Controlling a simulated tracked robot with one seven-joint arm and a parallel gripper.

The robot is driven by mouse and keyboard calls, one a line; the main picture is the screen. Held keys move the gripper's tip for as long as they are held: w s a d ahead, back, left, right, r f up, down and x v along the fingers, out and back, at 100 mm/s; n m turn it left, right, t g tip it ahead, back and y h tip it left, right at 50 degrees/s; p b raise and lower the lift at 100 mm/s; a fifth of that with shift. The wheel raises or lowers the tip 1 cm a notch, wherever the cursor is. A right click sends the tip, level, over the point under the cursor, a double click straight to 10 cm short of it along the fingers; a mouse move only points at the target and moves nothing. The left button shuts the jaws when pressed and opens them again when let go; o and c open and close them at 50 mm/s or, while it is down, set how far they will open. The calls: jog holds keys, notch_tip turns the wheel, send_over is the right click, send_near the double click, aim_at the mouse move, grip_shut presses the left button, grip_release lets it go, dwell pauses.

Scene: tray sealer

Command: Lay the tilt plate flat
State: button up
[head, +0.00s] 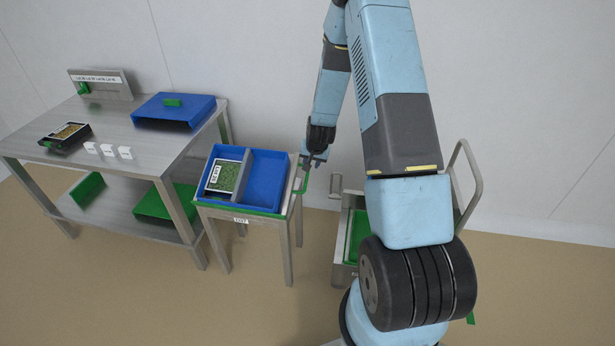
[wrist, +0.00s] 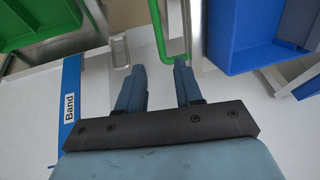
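The tilt plate (head: 238,209) shows as a green edge under a blue two-compartment bin (head: 268,180) on a small metal stand. The bin and plate appear to slope down toward the front; the exact angle is hard to tell. A green bar handle (head: 302,182) is at the stand's right side; it also shows in the wrist view (wrist: 160,40). My gripper (head: 316,160) is beside the handle, above and right of the stand. In the wrist view my gripper (wrist: 157,80) is open, with the handle's bend just beyond the fingertips, near the right one. Contact cannot be told.
A printed green pack (head: 225,176) lies in the bin's left compartment. A metal table (head: 140,140) with an upside-down-looking blue bin (head: 175,112) stands left. A cart with a green tray (head: 358,235) stands right, close to my arm. Floor in front of the stand is clear.

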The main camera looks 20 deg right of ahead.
aim_at(308, 175)
jog(key=x, duration=1.2)
jog(key=shift+f, duration=0.2)
jog(key=shift+c, duration=0.3)
grip_shut()
